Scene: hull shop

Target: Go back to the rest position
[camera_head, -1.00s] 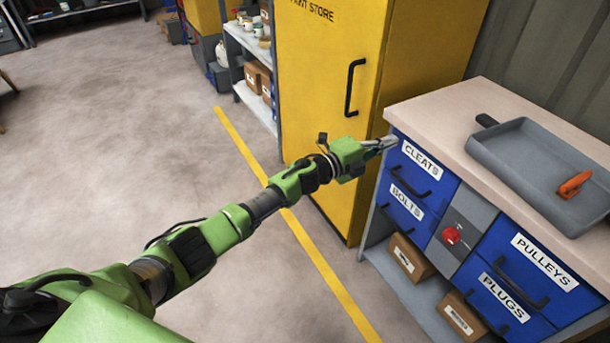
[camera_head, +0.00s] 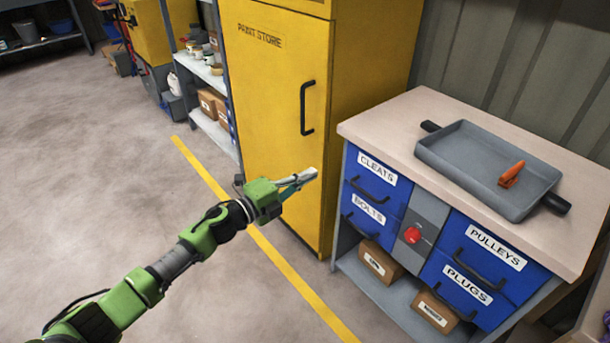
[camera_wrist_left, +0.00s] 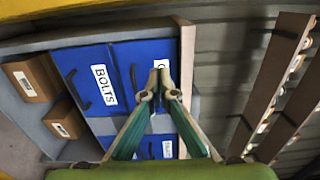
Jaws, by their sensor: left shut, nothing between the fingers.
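My left gripper (camera_head: 306,176) reaches in from the left in the head view. It is in front of the yellow cabinet and left of the drawer unit, apart from both as far as I can tell. Its fingers are shut with nothing between them. The left wrist view shows the fingertips (camera_wrist_left: 160,70) together, with the blue drawers (camera_wrist_left: 82,78) beyond them. My right gripper is in neither view.
The yellow paint store cabinet (camera_head: 265,100) stands behind the arm. The workbench (camera_head: 400,125) has blue drawers, all looking closed, and a grey tray (camera_head: 470,165) on top with an orange object (camera_head: 511,174) in it. Open floor (camera_head: 90,180) lies at the left.

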